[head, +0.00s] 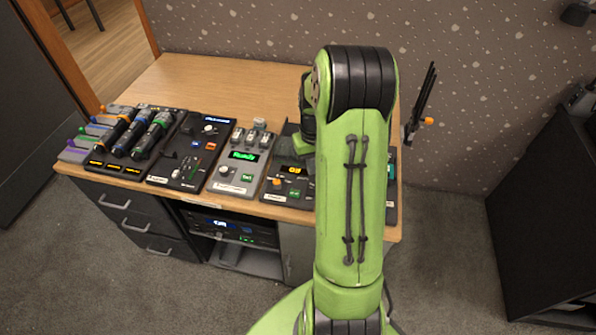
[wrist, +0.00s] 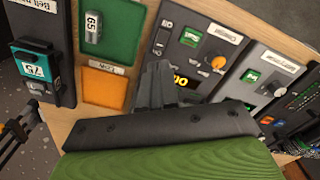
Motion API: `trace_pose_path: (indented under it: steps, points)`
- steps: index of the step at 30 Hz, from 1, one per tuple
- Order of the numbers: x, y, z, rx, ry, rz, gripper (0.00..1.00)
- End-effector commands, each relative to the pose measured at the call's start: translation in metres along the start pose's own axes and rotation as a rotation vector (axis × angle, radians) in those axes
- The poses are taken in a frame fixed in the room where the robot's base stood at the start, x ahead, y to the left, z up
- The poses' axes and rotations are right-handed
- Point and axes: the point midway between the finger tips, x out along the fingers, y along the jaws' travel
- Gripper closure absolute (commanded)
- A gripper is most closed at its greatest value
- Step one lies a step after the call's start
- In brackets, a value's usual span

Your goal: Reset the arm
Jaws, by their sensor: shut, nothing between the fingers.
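My green arm (head: 350,200) reaches over the right part of the desk in the head view and hides part of the panels there. My gripper's fingers show grey in the wrist view (wrist: 155,85), together and empty, above the desk between an orange square and a panel with an orange display. That dark panel (wrist: 190,58) has an orange knob (wrist: 217,62); it also shows in the head view (head: 290,172). Finger contact with any panel is unclear.
The wooden desk (head: 200,85) is bare at the back left. A grey panel with a green "Ready" display (head: 243,156), a black panel (head: 192,150) and several thick handles (head: 152,134) line its front. A black rack with orange (head: 421,104) stands at the right. Drawers (head: 130,220) are below.

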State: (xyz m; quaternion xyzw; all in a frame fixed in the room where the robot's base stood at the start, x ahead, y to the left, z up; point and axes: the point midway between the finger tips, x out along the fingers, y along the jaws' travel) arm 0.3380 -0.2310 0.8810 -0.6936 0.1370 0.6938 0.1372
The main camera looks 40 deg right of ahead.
Motion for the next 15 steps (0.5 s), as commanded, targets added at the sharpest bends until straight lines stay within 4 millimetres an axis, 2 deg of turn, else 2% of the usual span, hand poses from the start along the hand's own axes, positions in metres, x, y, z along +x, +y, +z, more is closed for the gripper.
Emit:
trace_pose_path:
  steps: [8,11,15]
  points:
    - [-0.004,-0.003,0.0,-0.005,0.005,0.002,1.0]
    - [-0.037,-0.021,0.005,-0.037,0.041,0.017,1.0]
    - [-0.113,-0.068,0.035,-0.116,0.135,0.042,1.0]
